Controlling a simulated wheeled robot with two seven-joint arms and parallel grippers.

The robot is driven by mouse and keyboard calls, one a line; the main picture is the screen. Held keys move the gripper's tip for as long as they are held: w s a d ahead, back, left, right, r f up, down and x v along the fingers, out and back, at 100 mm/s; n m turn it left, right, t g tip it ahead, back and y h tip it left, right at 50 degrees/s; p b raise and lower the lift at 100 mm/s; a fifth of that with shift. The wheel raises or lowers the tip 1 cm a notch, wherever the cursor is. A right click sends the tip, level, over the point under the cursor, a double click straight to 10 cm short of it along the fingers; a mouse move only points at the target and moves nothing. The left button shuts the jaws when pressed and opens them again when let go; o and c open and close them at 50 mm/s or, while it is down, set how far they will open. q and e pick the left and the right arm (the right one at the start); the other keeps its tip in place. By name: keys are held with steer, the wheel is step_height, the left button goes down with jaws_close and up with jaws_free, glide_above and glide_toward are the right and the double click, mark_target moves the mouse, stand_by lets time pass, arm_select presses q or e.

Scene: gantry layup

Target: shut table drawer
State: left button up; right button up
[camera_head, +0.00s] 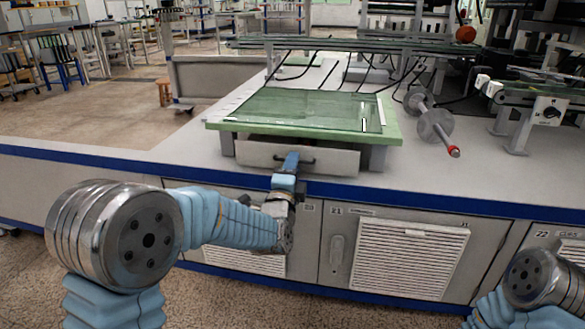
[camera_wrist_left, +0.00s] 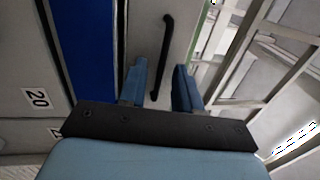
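A small table with a green top (camera_head: 393,134) stands on the long counter. Its grey drawer front (camera_head: 335,161) sits under the top's near edge, with a dark gap above it. The drawer looks pulled out a little; how far is hard to tell. A black bar handle (camera_wrist_left: 166,45) is on the front. My left gripper (camera_head: 291,158) is at the handle, its blue fingers (camera_wrist_left: 160,82) apart on either side of the handle's lower end in the left wrist view. Contact cannot be told. My right gripper is out of view; only part of my right arm shows at lower right.
The white counter (camera_head: 470,180) has a blue front edge and cabinets below. A metal roller (camera_head: 433,122) with a red tip lies right of the table. A conveyor (camera_head: 545,95) stands farther right. The counter left of the table is clear.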

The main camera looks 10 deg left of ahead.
arm_select(q)
steer(key=shift+c, duration=0.4)
jaws_close()
stand_by(1.0)
